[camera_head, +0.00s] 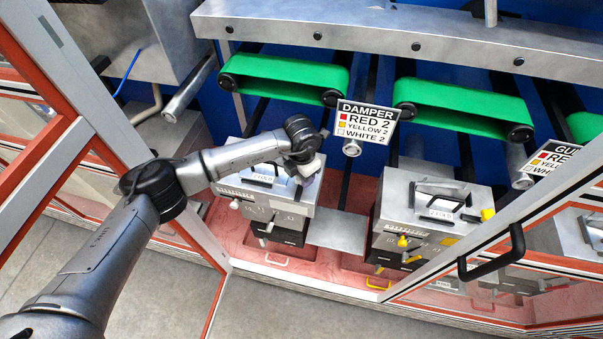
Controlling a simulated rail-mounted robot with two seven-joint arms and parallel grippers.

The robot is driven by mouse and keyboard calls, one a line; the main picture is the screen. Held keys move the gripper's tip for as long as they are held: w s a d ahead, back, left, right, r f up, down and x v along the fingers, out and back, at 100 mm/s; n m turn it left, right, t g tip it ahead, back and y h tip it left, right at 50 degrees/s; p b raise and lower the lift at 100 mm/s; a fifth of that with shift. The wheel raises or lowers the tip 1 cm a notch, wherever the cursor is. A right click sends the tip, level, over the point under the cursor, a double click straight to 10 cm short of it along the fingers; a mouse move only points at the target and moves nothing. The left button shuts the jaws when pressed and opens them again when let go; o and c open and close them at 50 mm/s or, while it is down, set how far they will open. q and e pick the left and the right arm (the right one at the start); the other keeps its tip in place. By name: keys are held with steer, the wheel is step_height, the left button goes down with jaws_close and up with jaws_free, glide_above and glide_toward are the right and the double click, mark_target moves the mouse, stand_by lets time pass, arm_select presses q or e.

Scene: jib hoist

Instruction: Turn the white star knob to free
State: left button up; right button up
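The left metal box (290,222) has small white fittings on its front. One white knob-like part (235,203) is at its front left and a white lever (269,227) is lower on the front. I cannot tell which white part is the star knob. My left gripper (308,170) is over the back right part of this box's top, pointing down. My wrist hides most of it, so its fingers, and whether they touch anything, cannot be made out. My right gripper is out of view.
A similar box (425,226) with yellow fittings stands to the right. A damper sign (366,121) and green conveyor belts (285,78) are behind. Orange-edged door frames stand at left and right; the right door has a black handle (492,262).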

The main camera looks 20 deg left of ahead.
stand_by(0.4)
arm_select(q)
steer(key=o, duration=0.9)
step_height(320, 180, up, 14)
steer(key=shift+f+b, duration=0.1)
steer(key=shift+b, duration=0.55)
